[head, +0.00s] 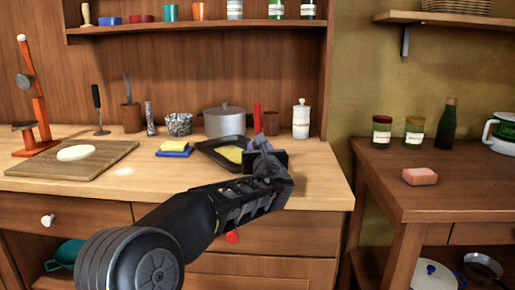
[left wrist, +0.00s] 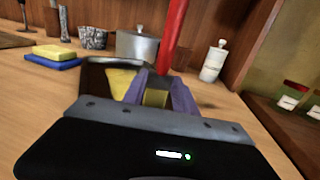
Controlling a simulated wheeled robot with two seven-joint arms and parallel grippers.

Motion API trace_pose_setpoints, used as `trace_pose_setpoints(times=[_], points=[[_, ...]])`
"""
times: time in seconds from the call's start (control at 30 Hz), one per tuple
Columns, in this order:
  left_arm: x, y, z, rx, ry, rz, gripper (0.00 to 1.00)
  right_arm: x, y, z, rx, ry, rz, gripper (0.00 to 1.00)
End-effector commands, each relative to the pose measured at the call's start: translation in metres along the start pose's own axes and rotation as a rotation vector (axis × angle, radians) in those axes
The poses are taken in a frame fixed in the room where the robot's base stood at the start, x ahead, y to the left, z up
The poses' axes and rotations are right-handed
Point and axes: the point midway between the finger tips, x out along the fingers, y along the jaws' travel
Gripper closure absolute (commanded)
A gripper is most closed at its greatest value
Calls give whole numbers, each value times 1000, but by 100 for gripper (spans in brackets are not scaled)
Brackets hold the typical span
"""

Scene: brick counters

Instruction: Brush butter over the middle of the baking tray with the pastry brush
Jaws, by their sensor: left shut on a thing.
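My left gripper (head: 264,148) is over the right end of the dark baking tray (head: 207,146). It is shut on the pastry brush, whose red handle (head: 257,114) points upward; the handle also shows in the left wrist view (left wrist: 174,35). A yellow patch (head: 231,153) lies in the middle of the tray and also shows in the left wrist view (left wrist: 119,80). A yellow block on a blue base (head: 174,148) sits left of the tray. My right gripper is not in view.
A lidded grey pot (head: 225,121), a speckled cup (head: 179,125) and a white bottle (head: 301,119) stand behind the tray. A cutting board (head: 40,161) with a pale round (head: 76,153) lies at the left. The counter's front right is clear.

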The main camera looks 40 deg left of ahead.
Motion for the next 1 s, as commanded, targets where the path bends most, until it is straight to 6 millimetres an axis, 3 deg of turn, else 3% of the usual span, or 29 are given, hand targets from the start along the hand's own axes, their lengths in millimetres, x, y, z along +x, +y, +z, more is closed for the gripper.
trace_pose_setpoints(times=[0.3,0.73,1.0], points=[[-14,-22,-1,0,0,-2,100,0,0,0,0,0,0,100],[-16,-25,-1,0,1,-3,100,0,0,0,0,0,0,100],[-27,-42,-1,0,3,-5,100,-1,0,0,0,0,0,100]])
